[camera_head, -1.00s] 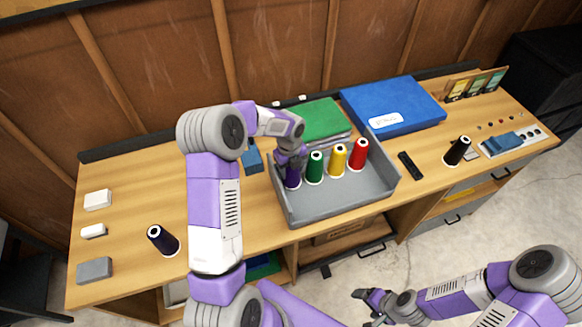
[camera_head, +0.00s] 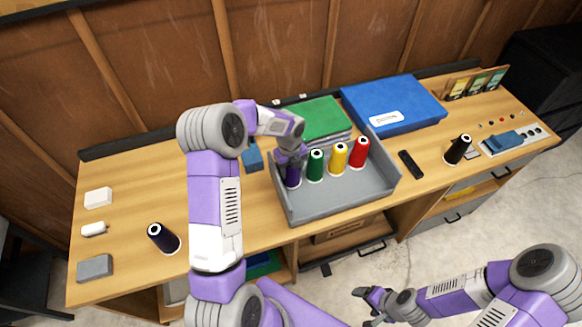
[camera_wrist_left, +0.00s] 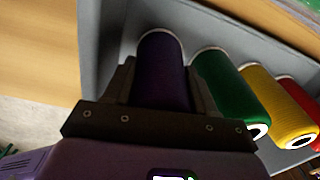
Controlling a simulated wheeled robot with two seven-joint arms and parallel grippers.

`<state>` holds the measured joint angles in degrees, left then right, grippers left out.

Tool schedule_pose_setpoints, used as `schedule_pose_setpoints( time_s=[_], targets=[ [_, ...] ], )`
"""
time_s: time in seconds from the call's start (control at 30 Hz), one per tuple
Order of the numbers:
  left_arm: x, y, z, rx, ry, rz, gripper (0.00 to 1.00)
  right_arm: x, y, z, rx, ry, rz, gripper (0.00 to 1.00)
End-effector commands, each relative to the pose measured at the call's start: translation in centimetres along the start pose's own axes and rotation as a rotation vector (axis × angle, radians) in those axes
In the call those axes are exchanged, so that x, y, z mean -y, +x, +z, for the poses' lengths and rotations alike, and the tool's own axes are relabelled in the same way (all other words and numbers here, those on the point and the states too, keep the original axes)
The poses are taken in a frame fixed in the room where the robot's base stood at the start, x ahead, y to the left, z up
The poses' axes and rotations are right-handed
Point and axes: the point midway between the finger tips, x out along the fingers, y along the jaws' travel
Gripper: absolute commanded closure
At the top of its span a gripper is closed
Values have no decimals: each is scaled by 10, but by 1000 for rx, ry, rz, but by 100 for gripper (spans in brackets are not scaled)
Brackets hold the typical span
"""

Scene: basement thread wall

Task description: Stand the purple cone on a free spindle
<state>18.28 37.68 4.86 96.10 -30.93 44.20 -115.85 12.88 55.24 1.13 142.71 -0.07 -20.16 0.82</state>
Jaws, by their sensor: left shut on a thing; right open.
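The purple cone (camera_head: 292,178) stands upright at the left end of a row in the grey tray (camera_head: 335,206). My left gripper (camera_head: 291,160) comes down on it from above and is shut on it. In the left wrist view the purple cone (camera_wrist_left: 163,75) sits between the two fingers (camera_wrist_left: 163,95). Its top is hidden by the gripper. Green (camera_head: 316,166), yellow (camera_head: 338,159) and red (camera_head: 359,153) cones stand to its right in the tray. No bare spindle can be made out. My right gripper (camera_head: 372,302) is open and empty, low in front of the bench.
A blue box (camera_head: 393,105) and a green-topped stack (camera_head: 318,120) lie behind the tray. A black remote-like thing (camera_head: 411,164) lies right of it. Small blocks line the left end.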

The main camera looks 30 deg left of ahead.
Motion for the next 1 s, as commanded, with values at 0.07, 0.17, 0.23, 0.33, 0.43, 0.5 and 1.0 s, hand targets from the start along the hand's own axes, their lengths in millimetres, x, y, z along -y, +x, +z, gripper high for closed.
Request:
schedule_pose_setpoints(
  time_s=[0.07, 0.17, 0.23, 0.33, 0.43, 0.5, 1.0],
  targets=[
    [0, 1, 0, 0, 0, 0, 79, 0, 0, 0, 0, 0, 0, 19],
    [0, 0, 0, 1, 0, -1, 79, 0, 0, 0, 0, 0, 0, 19],
    [0, 0, 0, 1, 0, -1, 34, 0, 0, 0, 0, 0, 0, 19],
    [0, 0, 0, 1, 0, 0, 18, 0, 0, 0, 0, 0, 0, 19],
    [0, 0, 0, 1, -1, 0, 15, 0, 0, 0, 0, 0, 0, 19],
    [0, 0, 0, 1, -1, 1, 15, 0, 0, 0, 0, 0, 0, 19],
    [1, -57, 0, 3, -1, -3, 15, 4, -10, 0, 0, 0, 0, 19]
  ],
)
